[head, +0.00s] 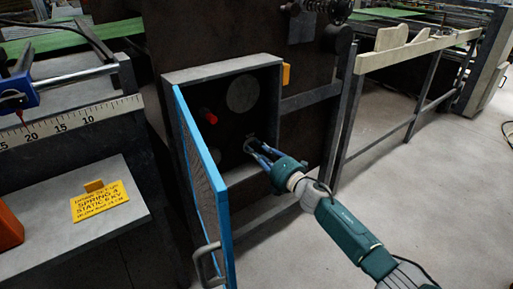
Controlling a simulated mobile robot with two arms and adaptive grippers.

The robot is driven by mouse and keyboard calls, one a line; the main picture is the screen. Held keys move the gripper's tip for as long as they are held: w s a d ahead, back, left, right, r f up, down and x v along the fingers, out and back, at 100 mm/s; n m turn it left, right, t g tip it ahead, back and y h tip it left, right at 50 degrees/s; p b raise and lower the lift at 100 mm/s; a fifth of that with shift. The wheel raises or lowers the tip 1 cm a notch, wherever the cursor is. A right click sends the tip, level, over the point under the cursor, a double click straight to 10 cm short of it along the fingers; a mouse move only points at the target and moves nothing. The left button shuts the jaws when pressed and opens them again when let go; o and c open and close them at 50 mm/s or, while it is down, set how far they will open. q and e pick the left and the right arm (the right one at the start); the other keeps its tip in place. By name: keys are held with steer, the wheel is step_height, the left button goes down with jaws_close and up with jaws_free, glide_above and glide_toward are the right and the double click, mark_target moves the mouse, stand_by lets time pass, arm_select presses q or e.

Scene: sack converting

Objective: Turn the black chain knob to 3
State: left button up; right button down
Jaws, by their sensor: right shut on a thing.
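An open grey box (225,67) with a dark inside is set in the brown machine side. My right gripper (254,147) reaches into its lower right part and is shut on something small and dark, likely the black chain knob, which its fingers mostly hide. I cannot read the knob's setting or any numbers around it. A red knob (208,115) sticks out to the upper left of the gripper. A round grey disc (242,93) is on the back wall above. My left gripper is not in view.
The blue-framed mesh door (203,165) of the box stands open at the left, close to my right gripper, with a grey handle (209,265) low down. A grey shelf (130,221) bears a yellow sign (99,201).

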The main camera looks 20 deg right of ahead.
steer(key=shift+w+d+r+m, duration=0.15)
steer(key=shift+d+r+m, duration=0.2)
steer(key=shift+m, duration=0.35)
steer(key=c, duration=1.5)
jaws_free()
steer(key=shift+f, duration=0.15)
steer(key=shift+c, duration=0.2)
steer(key=shift+f, duration=0.1)
steer(key=shift+a, duration=0.1)
steer(key=v, duration=1.2)
